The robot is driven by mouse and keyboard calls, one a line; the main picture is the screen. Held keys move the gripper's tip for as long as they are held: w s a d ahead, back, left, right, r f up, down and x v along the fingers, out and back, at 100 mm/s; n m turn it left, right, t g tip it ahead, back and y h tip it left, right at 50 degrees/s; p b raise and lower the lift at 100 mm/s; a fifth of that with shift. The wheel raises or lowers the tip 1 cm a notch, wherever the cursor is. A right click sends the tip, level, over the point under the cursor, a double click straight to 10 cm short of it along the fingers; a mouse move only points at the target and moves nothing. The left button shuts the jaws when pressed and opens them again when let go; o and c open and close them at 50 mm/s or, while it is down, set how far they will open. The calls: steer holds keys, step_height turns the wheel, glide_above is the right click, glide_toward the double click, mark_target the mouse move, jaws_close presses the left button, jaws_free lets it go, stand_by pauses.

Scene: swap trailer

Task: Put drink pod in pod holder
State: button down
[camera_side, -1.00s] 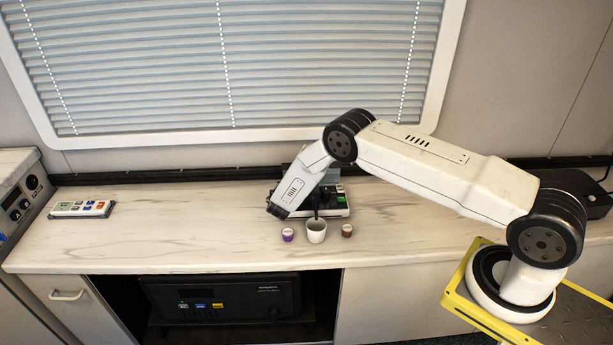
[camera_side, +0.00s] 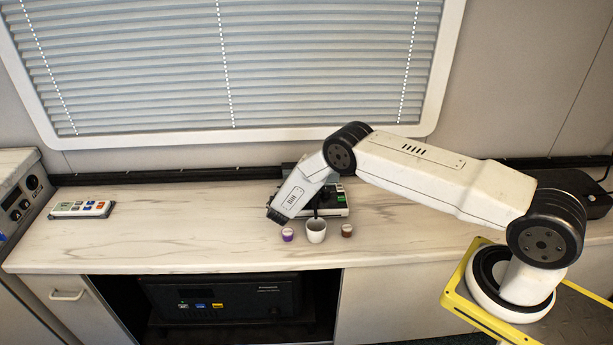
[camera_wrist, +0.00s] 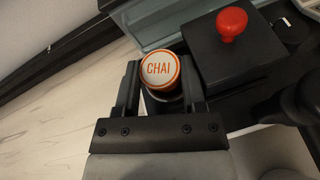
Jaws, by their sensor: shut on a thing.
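An orange-and-white drink pod marked CHAI (camera_wrist: 160,70) is between the two black fingers of my gripper (camera_wrist: 162,78) in the wrist view. The gripper is shut on it. A dark round part, seemingly the pod holder (camera_wrist: 163,103), shows just below the pod, attached to the drink machine (camera_wrist: 215,62). I cannot tell whether the pod is inside the holder or just above it. In the side view the machine (camera_side: 333,199) stands on the counter, partly hidden by my wrist, and the held pod is hidden.
A purple pod (camera_side: 287,235), a white cup (camera_side: 316,236) and a brown pod (camera_side: 347,230) stand in front of the machine. A red knob (camera_wrist: 232,22) tops the machine's black block.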

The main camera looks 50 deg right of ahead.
steer(key=shift+s+f+g, duration=0.3)
steer(key=shift+s+f, duration=0.25)
steer(key=shift+f, duration=0.35)
steer(key=shift+c, duration=2.2)
jaws_free()
steer(key=shift+r, duration=0.55)
steer(key=v, duration=1.2)
steer(key=shift+w+r, duration=0.15)
steer(key=shift+r, duration=0.1)
steer(key=shift+d+r, duration=0.1)
